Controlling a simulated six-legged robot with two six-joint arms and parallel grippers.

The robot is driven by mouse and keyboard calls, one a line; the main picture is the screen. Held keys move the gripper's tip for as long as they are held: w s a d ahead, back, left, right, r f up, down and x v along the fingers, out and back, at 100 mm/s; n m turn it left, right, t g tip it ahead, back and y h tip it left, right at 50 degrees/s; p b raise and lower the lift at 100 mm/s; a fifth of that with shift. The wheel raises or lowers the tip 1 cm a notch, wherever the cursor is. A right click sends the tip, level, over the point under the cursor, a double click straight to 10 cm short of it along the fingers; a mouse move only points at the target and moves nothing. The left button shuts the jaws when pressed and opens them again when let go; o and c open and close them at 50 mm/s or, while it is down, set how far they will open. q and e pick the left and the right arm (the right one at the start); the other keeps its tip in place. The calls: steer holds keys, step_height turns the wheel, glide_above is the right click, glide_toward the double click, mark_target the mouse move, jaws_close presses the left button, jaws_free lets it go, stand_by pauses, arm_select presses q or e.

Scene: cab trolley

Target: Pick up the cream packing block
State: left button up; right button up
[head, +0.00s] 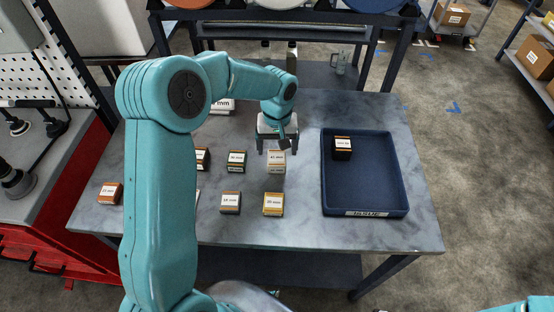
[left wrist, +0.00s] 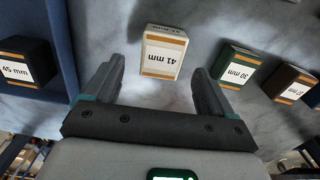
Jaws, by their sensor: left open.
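The cream packing block (head: 277,168), labelled 41 mm, stands on the grey table near its middle. In the left wrist view the cream block (left wrist: 163,52) lies ahead of the fingertips, roughly centred between them. My left gripper (head: 276,146) is open and empty, just behind and above the block in the head view. Its two fingers also show in the left wrist view (left wrist: 159,78), with a gap on each side of the block. No contact with the block shows. My right gripper is not in view.
A green 30 mm block (head: 237,161) stands left of the cream one. A yellow block (head: 273,205) and a grey block (head: 231,203) stand in front. A blue tray (head: 366,208) at the right holds a black block (head: 342,148). Bare table separates tray and blocks.

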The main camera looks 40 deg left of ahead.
mark_target(277, 156)
arm_select(q)
step_height(277, 156, down, 4)
steer(key=shift+s+a+p, duration=0.1)
steer(key=shift+s+p, duration=0.05)
steer(key=shift+p, duration=0.35)
steer(key=shift+f, duration=0.35)
steer(key=c, duration=1.1)
steer(key=shift+r, duration=0.15)
steer(key=shift+r+b, duration=0.5)
steer(key=shift+r, duration=9.4)
